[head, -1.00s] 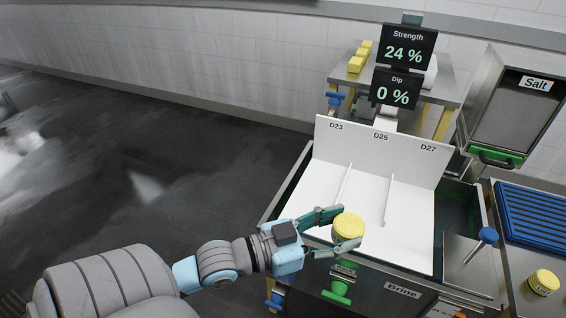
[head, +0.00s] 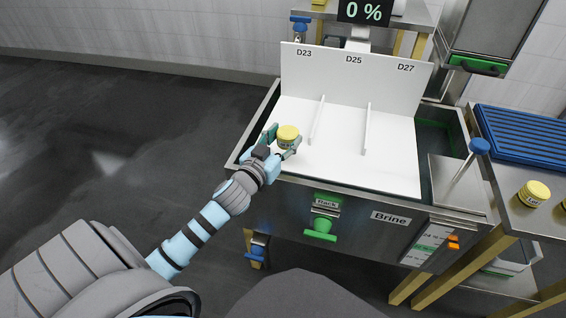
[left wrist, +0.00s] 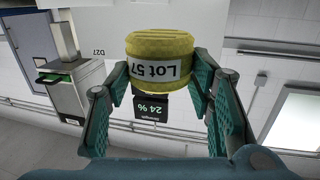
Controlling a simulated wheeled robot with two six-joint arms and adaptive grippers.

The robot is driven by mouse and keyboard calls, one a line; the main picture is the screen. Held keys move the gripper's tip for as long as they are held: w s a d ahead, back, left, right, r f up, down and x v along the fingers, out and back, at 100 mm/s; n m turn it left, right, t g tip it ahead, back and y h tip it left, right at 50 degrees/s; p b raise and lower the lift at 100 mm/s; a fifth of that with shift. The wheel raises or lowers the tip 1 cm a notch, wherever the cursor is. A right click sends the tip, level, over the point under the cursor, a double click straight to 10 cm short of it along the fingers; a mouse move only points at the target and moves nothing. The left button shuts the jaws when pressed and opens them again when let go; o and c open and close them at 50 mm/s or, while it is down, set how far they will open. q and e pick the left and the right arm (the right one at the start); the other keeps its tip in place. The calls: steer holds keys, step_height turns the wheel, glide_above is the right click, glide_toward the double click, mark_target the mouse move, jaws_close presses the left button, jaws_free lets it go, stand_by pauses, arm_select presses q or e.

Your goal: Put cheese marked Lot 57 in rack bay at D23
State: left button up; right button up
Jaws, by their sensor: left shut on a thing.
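A yellow cheese (head: 288,133) with a white band sits between the fingers of my left gripper (head: 281,142). In the left wrist view the band on the cheese (left wrist: 160,66) reads "Lot 57", and both green fingers press its sides. The white rack (head: 345,160) has bays marked D23, D25 and D27, split by two low dividers. The D23 bay (head: 305,85) is the leftmost. My left gripper holds the cheese over the front left part of the rack, in front of D23. I cannot tell whether the cheese touches the rack floor. My right gripper is not in view.
The rack stands in the steel brine tank (head: 350,205), with a green rack handle (head: 320,230) on its front. A blue-knobbed lever (head: 479,146) rises at the right. Another yellow cheese (head: 533,194) stands on the right-hand table beside a blue grate (head: 530,145).

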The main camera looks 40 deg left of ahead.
mark_target(284, 164)
arm_select(q)
step_height(284, 164, down, 6)
steer(key=b, duration=0.2)
steer(key=shift+r+b, duration=0.1)
steer(key=shift+b, duration=0.3)
steer(key=shift+r, duration=0.1)
steer(key=o, duration=1.2)
steer(key=shift+o, duration=0.2)
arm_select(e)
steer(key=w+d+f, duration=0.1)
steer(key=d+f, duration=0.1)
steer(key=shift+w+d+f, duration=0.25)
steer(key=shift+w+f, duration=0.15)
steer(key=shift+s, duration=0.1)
